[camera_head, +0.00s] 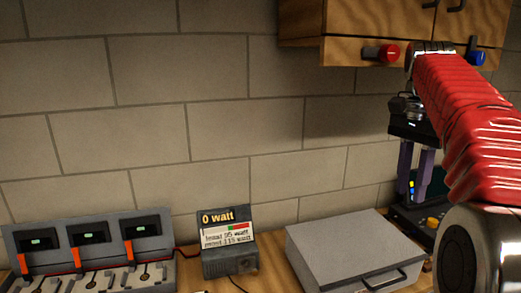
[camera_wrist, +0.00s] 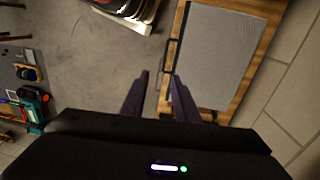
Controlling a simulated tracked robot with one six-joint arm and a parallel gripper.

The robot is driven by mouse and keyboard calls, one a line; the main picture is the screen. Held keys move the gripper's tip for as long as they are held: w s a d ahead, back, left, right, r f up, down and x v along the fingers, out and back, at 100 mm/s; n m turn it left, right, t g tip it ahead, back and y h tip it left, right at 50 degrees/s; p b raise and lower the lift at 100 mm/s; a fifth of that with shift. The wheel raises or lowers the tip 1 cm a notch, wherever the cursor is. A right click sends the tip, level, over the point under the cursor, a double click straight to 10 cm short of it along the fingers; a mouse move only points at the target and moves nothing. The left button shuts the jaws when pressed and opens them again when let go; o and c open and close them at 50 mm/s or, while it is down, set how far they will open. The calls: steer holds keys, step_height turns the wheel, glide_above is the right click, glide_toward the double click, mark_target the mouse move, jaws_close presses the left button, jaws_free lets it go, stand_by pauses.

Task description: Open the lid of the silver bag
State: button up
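The silver bag (camera_head: 340,243) is a flat grey case lying on the wooden table, with its lid down. Its dark handle (camera_head: 386,282) is on the front side. In the wrist view the bag (camera_wrist: 222,50) is a grey rectangle at the upper right, with the handle (camera_wrist: 167,55) along its left side. My gripper (camera_head: 415,178) points down, to the right of the bag and above table level in the head view. In the wrist view my gripper (camera_wrist: 158,97) has its two purple fingers apart with nothing between them. The fingertips are near the handle's end in the picture, apparently not touching.
A power display box (camera_head: 228,243) and a charger rack (camera_head: 90,250) stand left of the bag. A dark device with a yellow knob (camera_head: 432,222) is behind my gripper. A wooden cabinet (camera_head: 350,50) hangs above. Grey floor (camera_wrist: 95,65) is open before the table.

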step_height(320, 180, down, 10)
steer(key=a+n+t, duration=0.2)
steer(key=a+n, duration=0.1)
steer(key=n, duration=0.4)
steer(key=s+a+f+n+t, duration=0.2)
steer(key=s+a+f, duration=0.3)
steer(key=s, duration=0.5)
steer(key=s+a+f+n+t, duration=0.2)
steer(key=s+a+f+n, duration=0.3)
steer(key=s+a, duration=0.3)
steer(key=shift+s+a+f+n, duration=0.2)
steer(key=shift+s+a+n, duration=0.1)
steer(key=shift+s, duration=0.85)
